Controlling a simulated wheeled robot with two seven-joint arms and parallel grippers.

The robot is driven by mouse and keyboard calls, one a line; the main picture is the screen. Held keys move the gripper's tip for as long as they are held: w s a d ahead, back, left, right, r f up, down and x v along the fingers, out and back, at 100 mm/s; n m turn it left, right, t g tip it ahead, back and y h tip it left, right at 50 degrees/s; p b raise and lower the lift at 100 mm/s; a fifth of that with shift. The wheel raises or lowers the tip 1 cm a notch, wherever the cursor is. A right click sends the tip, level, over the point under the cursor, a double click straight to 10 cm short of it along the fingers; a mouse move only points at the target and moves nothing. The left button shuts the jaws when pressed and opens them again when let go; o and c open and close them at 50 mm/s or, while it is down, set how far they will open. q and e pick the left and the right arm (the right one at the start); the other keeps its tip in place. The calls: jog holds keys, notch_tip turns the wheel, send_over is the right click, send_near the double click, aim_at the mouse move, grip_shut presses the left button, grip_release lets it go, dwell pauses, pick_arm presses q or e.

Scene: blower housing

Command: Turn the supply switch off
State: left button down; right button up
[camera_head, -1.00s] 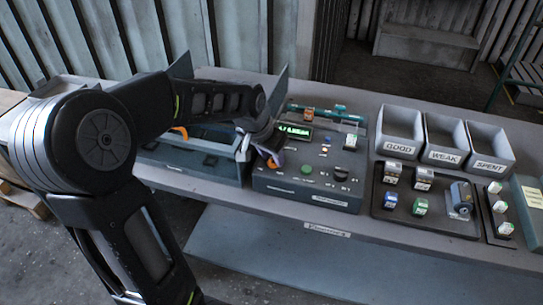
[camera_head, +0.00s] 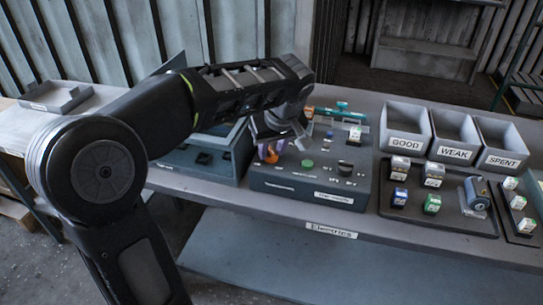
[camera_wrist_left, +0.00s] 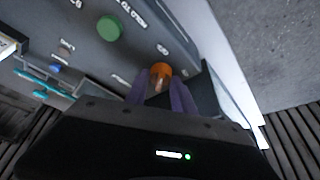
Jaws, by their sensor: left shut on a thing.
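The grey control panel (camera_head: 315,185) stands on the bench, with a green button (camera_head: 307,163) on its top. An orange knob (camera_wrist_left: 160,71) sits at the panel's corner, and the label beside it is too blurred to read. My left gripper (camera_head: 270,151) is at the panel's left side. In the left wrist view, its two purple fingers (camera_wrist_left: 160,88) are on either side of the orange knob, shut on it. The green button also shows there (camera_wrist_left: 109,28). My left wrist hides the back left of the panel in the head view. My right gripper is not in view.
To the right, a dark tray (camera_head: 440,222) holds several small coloured blocks and a blue-grey device. Bins labelled GOOD (camera_head: 405,143), WEAK (camera_head: 455,154) and SPENT (camera_head: 503,162) stand behind it.

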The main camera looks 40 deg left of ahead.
pick_arm(q)
jog(key=shift+n+g+b, duration=0.3)
jog(key=shift+n+b, duration=0.05)
jog(key=shift+n, duration=0.75)
jog(key=c, duration=1.1)
grip_release()
jog(key=shift+d+r, duration=0.2)
jog(key=shift+r, duration=0.25)
jog(key=p+v, duration=0.2)
jog(key=v, duration=0.5)
